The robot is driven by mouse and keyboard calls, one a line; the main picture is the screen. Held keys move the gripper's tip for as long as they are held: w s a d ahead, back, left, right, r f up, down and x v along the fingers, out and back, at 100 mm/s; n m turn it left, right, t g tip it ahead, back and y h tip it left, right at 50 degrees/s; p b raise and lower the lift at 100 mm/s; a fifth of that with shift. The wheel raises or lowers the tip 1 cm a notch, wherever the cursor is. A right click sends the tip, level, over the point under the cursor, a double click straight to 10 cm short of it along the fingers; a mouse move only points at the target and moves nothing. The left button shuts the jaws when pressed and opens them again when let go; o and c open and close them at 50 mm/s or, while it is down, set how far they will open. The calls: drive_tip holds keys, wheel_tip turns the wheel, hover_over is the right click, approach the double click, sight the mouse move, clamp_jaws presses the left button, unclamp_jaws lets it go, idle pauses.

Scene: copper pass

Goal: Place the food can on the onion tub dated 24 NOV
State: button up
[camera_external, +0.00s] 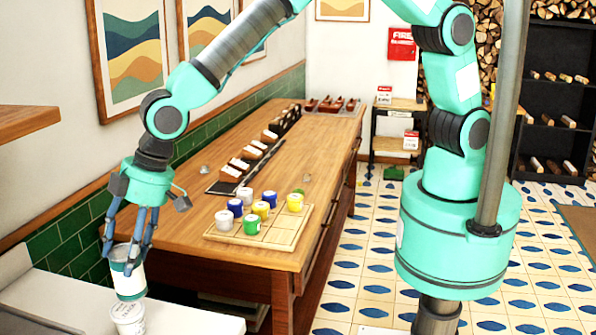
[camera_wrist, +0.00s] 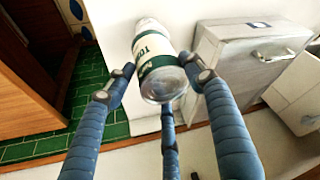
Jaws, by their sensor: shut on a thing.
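A food can (camera_external: 128,282) with a white and dark green label hangs upright in my gripper (camera_external: 126,248). In the wrist view, the fingers of my gripper (camera_wrist: 166,82) close around the can (camera_wrist: 155,52), with its metal end toward the camera and part of a word on its label. A white tub (camera_external: 128,319) stands directly below the can in the external view. Their edges overlap there, so I cannot tell whether they touch. A white shape (camera_wrist: 148,25) shows past the can's far end in the wrist view. I cannot read a date on the tub.
A white counter (camera_external: 190,318) lies at the lower left. Right of it, a wooden table (camera_external: 240,262) holds a wooden board (camera_external: 283,238) with several tubs with coloured lids.

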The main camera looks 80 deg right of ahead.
sight(120, 269)
drive_tip(key=shift+w+a, duration=0.4)
drive_tip(key=shift+w, duration=0.15)
drive_tip(key=shift+w+a, duration=0.3)
drive_tip(key=shift+w, duration=0.05)
drive_tip(key=shift+f, duration=1.75)
drive_tip(key=shift+f, duration=0.1)
drive_tip(key=o, duration=1.6)
drive_tip(key=shift+v, duration=6.1)
